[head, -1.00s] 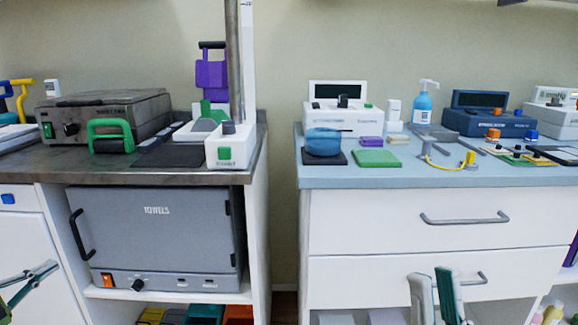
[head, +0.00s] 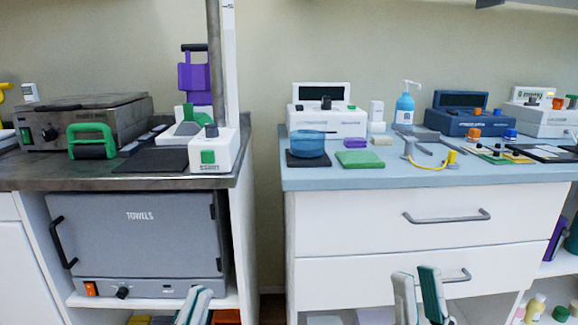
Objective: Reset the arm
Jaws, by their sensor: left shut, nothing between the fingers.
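My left gripper (head: 197,297) is at the bottom of the head view, in front of the lower edge of the grey towel cabinet. It is shut with nothing in it, and its lower part is cut off by the picture edge. My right gripper (head: 417,279) stands upright in front of the white drawers on the right. Its two pale and green fingers are apart with nothing visible between them.
The towel cabinet (head: 140,235) sits under the dark left counter (head: 60,172). The blue right counter (head: 330,178) holds a blue bowl (head: 306,144), a green pad (head: 358,159) and several devices. Drawer handles (head: 446,217) stick out below it.

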